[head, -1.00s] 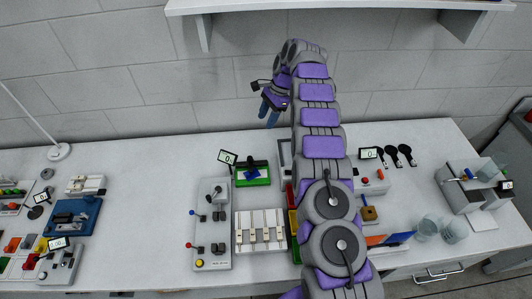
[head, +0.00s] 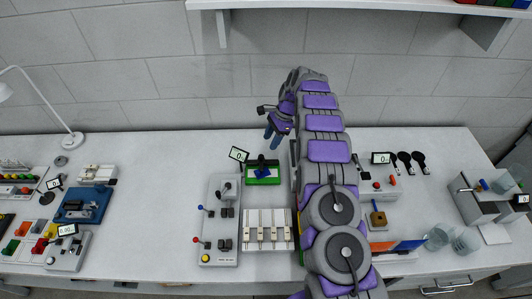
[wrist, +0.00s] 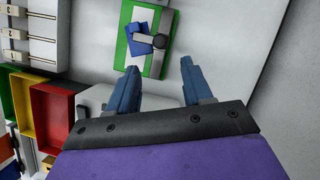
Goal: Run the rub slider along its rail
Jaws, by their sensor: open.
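The likely rub slider is a green-edged board (head: 262,181) with a pale strip, standing on the bench left of my arm. A blue block (head: 262,173) sits on the strip, with a dark part behind it. In the wrist view the green board (wrist: 122,45) lies just beyond my fingertips, with the blue block (wrist: 138,38) and a grey rounded knob (wrist: 150,40) on it. My gripper (head: 270,144) has blue fingers pointing down, above and behind the board in the head view. The fingers (wrist: 160,68) are apart with nothing between them, not touching the block.
A display (head: 239,154) stands at the board's back left. A white slider panel (head: 268,243) and a grey lever box (head: 220,256) are in front. Red and yellow bins (wrist: 52,115) are close by in the wrist view.

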